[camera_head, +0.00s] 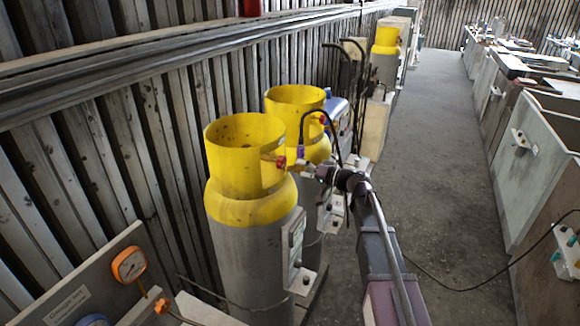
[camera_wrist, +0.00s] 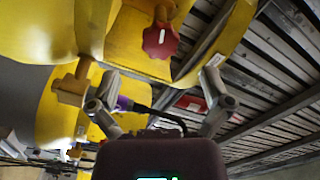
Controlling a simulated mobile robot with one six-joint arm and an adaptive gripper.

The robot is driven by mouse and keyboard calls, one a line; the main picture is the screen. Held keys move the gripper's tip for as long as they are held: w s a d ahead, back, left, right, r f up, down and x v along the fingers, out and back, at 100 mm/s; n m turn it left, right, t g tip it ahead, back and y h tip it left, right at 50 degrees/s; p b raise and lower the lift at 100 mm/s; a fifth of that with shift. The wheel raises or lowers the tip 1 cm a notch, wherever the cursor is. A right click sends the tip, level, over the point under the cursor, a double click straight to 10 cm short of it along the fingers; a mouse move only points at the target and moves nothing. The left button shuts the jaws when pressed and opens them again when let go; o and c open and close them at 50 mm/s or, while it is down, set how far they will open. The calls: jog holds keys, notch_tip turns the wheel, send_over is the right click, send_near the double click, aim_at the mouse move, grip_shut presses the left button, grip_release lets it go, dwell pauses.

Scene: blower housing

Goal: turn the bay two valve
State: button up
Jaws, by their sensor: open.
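A red valve knob (camera_head: 281,161) sits at the collar opening of the near grey cylinder with a yellow top (camera_head: 240,205). A second red knob (camera_head: 321,119) is on the yellow-topped cylinder behind it (camera_head: 296,98). No bay marking is readable on either. In the wrist view a red knob (camera_wrist: 160,40) hangs from a yellow collar, ahead of the fingertips and roughly between them. My gripper (camera_head: 298,166) is open, close to the near knob; in the wrist view its fingers (camera_wrist: 142,82) stand wide apart with nothing between the tips.
A black hose with a purple fitting (camera_head: 301,152) arches just behind my gripper. An orange gauge (camera_head: 129,264) stands at lower left. A corrugated wall (camera_head: 150,130) is behind the cylinders. The floor (camera_head: 430,130) to the right is mostly clear, beside grey benches (camera_head: 535,150).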

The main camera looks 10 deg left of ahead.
jog(key=v, duration=0.5)
jog(key=shift+s+d, duration=0.1)
jog(key=shift+d, duration=0.1)
jog(key=s+d+f+g+h+b, duration=0.2)
jog(key=s+f+h, duration=0.3)
jog(key=f, duration=0.4)
jog(key=s+d+f+g+h+b, duration=0.2)
jog(key=s+f+h, duration=0.1)
jog(key=s+f, duration=0.5)
jog(key=s+d+f+m+g+h+b, duration=0.1)
jog(key=s+d+f+g+h+b, duration=0.1)
jog(key=s+d+f+h, duration=0.7)
jog(key=shift+s+d+m+b, duration=0.55)
jog(key=shift+s+d, duration=0.65)
jog(key=shift+d, duration=0.8)
